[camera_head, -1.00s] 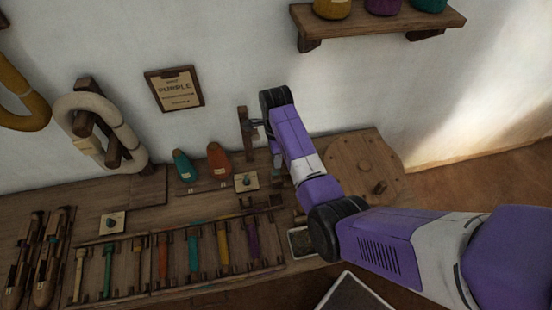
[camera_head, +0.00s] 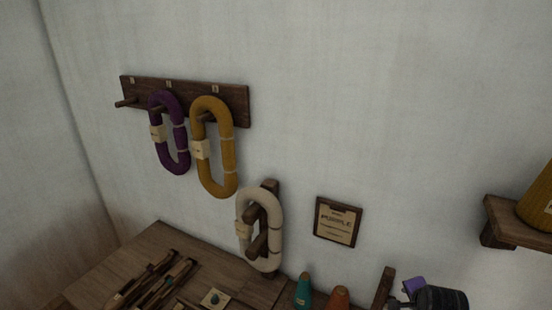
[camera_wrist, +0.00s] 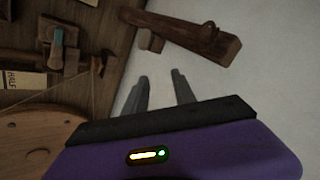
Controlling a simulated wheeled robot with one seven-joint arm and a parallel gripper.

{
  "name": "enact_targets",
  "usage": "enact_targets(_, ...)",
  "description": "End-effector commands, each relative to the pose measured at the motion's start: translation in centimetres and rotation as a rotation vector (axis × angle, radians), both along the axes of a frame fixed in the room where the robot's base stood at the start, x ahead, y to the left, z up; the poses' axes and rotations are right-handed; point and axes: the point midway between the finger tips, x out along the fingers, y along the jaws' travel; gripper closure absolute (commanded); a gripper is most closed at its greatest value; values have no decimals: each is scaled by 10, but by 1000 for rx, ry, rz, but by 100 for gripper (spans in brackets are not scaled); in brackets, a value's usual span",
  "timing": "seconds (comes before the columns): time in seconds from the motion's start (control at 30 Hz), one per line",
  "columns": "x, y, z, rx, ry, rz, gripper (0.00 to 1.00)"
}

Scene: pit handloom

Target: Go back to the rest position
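My gripper (camera_wrist: 161,82) shows in the wrist view with its two grey fingers apart and nothing between them. Pale wall lies behind the fingers. A dark wooden post with a peg (camera_wrist: 185,35) stands just beyond the fingertips, and I see no contact. In the head view only a small part of my arm shows at the bottom right edge, beside the top of the wooden post (camera_head: 384,289); the fingers are hidden there.
A wall rack (camera_head: 233,95) holds a purple hank (camera_head: 180,140) and a yellow hank (camera_head: 230,160). A cream hank (camera_head: 276,230) hangs on a wooden stand. A sign (camera_head: 338,222), teal cone (camera_head: 304,290), orange cone (camera_head: 339,298) and shelf (camera_head: 510,232) are nearby. The bench (camera_head: 130,255) is below.

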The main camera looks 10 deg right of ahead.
Motion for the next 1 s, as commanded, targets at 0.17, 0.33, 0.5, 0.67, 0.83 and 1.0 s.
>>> enact_targets(0.17, -24, 14, 10, -292, -123, 235, 68)
enact_targets(0.33, -62, 46, 29, -559, -220, 428, 68)
enact_targets(0.5, -112, 86, 51, -779, -299, 580, 68)
enact_targets(0.67, -166, 126, 75, -945, -362, 689, 68)
enact_targets(0.83, -225, 165, 104, -1075, -422, 775, 68)
enact_targets(1.0, -283, 197, 134, -1150, -468, 835, 68)
